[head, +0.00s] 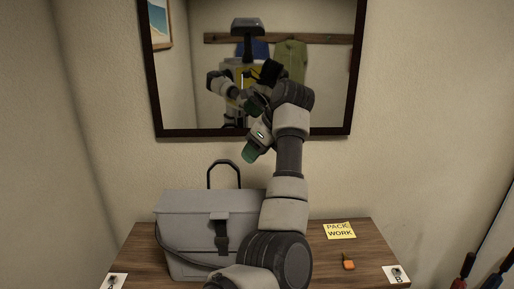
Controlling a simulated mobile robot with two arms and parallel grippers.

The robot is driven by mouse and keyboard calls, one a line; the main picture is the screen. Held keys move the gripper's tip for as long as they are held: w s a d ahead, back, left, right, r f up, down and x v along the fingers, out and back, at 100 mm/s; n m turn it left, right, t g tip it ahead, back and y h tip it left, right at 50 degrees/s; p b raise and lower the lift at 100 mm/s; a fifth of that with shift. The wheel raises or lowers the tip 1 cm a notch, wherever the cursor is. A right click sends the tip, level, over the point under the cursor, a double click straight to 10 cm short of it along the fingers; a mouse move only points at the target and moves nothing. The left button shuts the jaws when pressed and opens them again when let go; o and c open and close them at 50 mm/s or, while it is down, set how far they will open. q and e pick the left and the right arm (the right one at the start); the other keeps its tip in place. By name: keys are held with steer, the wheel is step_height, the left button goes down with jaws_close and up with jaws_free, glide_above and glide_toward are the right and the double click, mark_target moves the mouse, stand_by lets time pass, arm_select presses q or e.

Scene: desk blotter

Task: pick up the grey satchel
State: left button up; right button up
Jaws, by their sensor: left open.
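The grey satchel (190,215) stands upright on the wooden desk, left of the middle, with a dark strap and buckle on its front flap. Its black loop handle (224,165) rises above the top. My left arm passes in front of the satchel's right side and hides part of it. My left gripper (250,154) is above and a little right of the handle in the picture, before the mirror's lower edge. It is open, clear of the handle and empty. My right gripper does not show directly.
A mirror (185,131) hangs behind, reflecting me and hanging garments. On the wooden desk (315,265) lie a yellow "PACK WORK" note (340,230), an orange tag (348,262) and white cards at both sides (112,281) (397,274). Umbrella-like items (464,270) stand at right.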

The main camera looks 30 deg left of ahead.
mark_target(238, 172)
arm_select(q)
steer(key=x, duration=0.4)
steer(key=shift+a+f+p, duration=0.15)
steer(key=shift+a+p, duration=0.05)
steer(key=shift+p, duration=0.15)
steer(key=x, duration=0.4)
steer(key=shift+p, duration=0.35)
steer(key=shift+x, duration=0.8)
steer(key=shift+f, duration=0.1)
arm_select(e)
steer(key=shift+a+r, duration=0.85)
arm_select(q)
jaws_close()
